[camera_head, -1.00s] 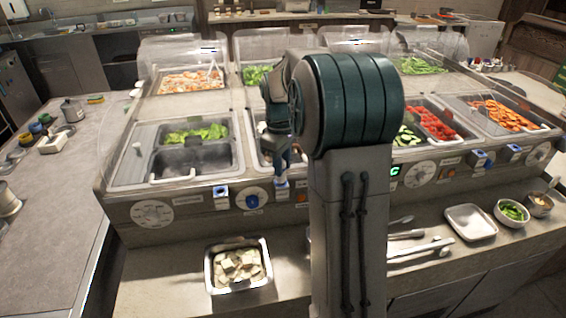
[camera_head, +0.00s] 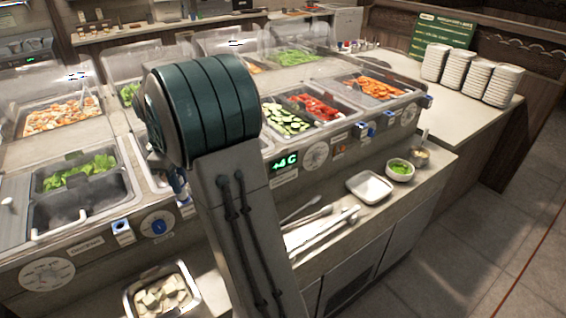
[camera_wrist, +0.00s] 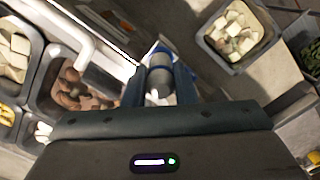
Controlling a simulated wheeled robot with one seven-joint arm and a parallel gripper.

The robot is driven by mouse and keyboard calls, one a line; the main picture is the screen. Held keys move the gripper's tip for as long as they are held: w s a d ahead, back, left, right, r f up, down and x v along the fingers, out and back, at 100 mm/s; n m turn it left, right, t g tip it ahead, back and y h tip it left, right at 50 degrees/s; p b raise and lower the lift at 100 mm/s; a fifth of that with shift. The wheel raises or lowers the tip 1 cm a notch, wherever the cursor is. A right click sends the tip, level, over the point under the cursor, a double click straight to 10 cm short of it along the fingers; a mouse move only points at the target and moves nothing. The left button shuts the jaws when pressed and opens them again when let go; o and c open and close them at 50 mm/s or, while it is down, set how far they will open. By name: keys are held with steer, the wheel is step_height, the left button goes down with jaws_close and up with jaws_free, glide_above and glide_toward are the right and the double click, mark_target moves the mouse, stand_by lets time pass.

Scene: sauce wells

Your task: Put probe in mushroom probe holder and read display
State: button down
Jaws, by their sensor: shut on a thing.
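My gripper (camera_wrist: 158,82) is shut on a grey cylindrical probe (camera_wrist: 160,68) in the wrist view, between its blue fingers. A pale, blue-edged part shows around the probe; I cannot tell whether the probe sits in a holder. Brown mushrooms lie in a well (camera_wrist: 38,92) to the left. In the head view my arm hides most of the gripper; a blue part of it (camera_head: 178,184) shows just above a blue-and-white holder (camera_head: 186,207) on the counter front. A green-lit display (camera_head: 285,161) ends in "C"; its leading characters are hard to read.
A metal tray of pale cubes (camera_head: 130,304) stands on the front ledge; it also shows in the wrist view (camera_wrist: 212,52). Tongs (camera_head: 325,238), a white tray (camera_head: 354,183) and a bowl of greens (camera_head: 388,172) lie to the right. Clear sneeze guards stand behind the wells.

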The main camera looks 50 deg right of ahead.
stand_by(0.7)
steer(key=shift+r+p, duration=3)
steer(key=shift+r, duration=0.8)
